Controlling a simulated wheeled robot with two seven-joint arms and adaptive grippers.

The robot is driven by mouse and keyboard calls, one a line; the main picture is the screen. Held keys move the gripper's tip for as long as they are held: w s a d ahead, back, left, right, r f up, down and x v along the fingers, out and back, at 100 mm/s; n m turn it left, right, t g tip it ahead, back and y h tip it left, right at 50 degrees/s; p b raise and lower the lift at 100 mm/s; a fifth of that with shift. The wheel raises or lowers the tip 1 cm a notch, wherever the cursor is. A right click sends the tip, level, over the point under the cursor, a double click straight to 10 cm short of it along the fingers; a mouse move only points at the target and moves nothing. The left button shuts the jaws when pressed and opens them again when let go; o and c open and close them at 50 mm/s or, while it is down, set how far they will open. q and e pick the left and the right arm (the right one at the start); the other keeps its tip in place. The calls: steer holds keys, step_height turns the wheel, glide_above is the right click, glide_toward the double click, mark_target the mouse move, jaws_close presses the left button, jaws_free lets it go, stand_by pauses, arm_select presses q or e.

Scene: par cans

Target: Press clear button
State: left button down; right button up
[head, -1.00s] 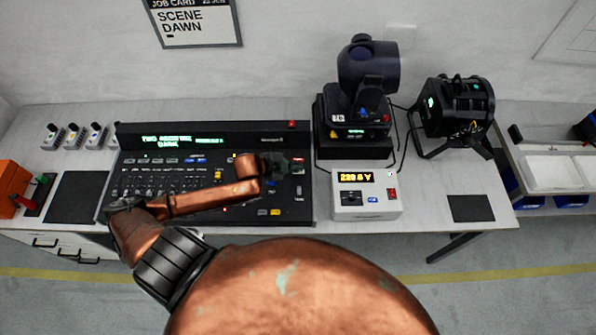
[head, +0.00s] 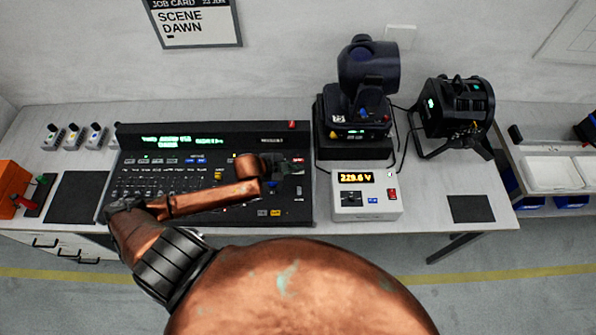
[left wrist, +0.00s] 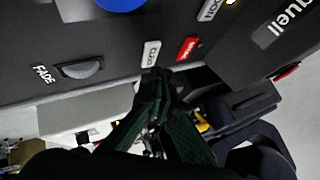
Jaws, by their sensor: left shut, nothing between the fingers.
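The dark lighting console (head: 235,214) lies on the table, with green lit text along its back screen. In the left wrist view the white clear button (left wrist: 151,53) sits on the console panel beside a red button (left wrist: 188,47). My left gripper (left wrist: 155,78) is shut and empty, its fingertips just below the clear button in the picture. I cannot tell whether they touch it. In the head view my left gripper (head: 286,166) is over the console's right end and hides part of the buttons there. My right gripper is not in view.
A fade wheel (left wrist: 80,69) is left of the clear button in the wrist view. A white box with an amber readout (head: 367,208) stands right of the console. A moving-head light (head: 367,70) and a par can (head: 458,105) stand behind it.

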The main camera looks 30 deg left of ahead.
arm_select(q)
steer(key=shift+f, duration=0.15)
steer(key=shift+f, duration=0.25)
steer(key=shift+f, duration=0.4)
stand_by(0.9)
steer(key=shift+r+p, duration=0.8)
steer(key=shift+p, duration=0.35)
step_height(320, 180, up, 5)
steer(key=p, duration=0.5)
steer(key=shift+r, duration=0.1)
